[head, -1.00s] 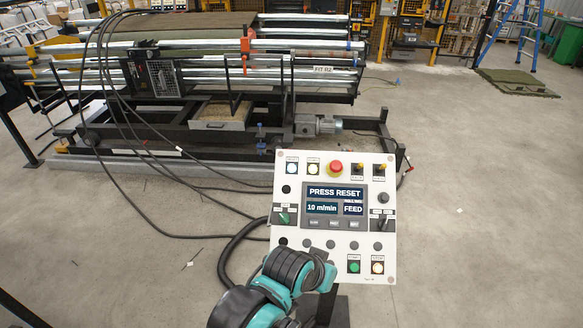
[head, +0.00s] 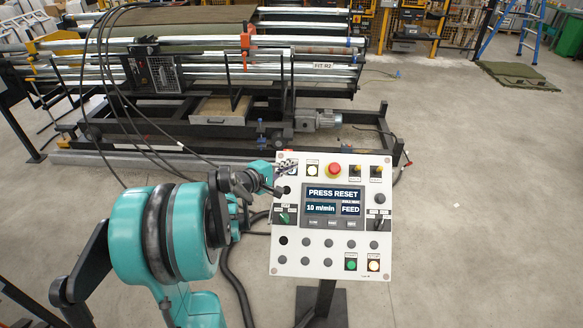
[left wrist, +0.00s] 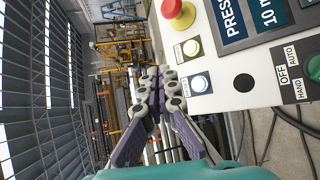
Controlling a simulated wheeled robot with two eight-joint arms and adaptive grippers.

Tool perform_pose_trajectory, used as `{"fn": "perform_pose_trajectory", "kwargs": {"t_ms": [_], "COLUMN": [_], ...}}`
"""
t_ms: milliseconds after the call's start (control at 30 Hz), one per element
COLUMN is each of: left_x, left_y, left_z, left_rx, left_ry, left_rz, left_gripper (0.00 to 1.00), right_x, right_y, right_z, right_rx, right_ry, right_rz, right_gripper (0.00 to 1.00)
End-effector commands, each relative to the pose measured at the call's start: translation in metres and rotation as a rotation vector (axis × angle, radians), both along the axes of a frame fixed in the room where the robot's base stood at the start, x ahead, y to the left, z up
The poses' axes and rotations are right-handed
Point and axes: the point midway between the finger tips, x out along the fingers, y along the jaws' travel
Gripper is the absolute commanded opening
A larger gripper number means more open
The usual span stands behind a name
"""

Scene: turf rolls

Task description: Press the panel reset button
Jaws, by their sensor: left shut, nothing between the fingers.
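The white control panel (head: 330,265) stands on a post, and its screen (head: 334,201) reads "PRESS RESET". My left gripper (head: 287,166) is at the panel's upper left corner, with its fingers in front of the lit button there and mostly hiding it. In the left wrist view that blue-white lit button (left wrist: 199,83) shows clear, and the shut, empty fingertips (left wrist: 160,86) are beside it, over the panel's edge. I cannot tell whether they touch the panel. My right gripper is not in view.
A red mushroom button (head: 334,169) and a yellowish lit button (head: 312,170) are close to the gripper. Green and amber lit buttons sit at the lower right. Cables and a roller machine (head: 200,120) stand behind.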

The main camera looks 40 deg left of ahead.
Motion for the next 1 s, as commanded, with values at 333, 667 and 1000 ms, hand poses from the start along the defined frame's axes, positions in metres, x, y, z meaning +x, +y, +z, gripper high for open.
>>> {"fn": "perform_pose_trajectory", "kwargs": {"t_ms": [333, 667, 1000], "left_x": [0.0, 0.01, 0.036], "left_y": [0.009, 0.014, 0.03], "left_z": [0.001, -0.015, -0.052], "left_rx": [-0.024, -0.022, -0.022], "left_ry": [-0.015, -0.014, -0.014], "left_rz": [0.016, 0.016, 0.015], "left_gripper": [0.0, 0.0, 0.0], "right_x": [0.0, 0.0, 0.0], "right_y": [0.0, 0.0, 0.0], "right_z": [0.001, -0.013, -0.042], "right_rx": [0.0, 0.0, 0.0], "right_ry": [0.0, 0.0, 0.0], "right_rz": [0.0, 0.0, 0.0], "right_gripper": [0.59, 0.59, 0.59]}}
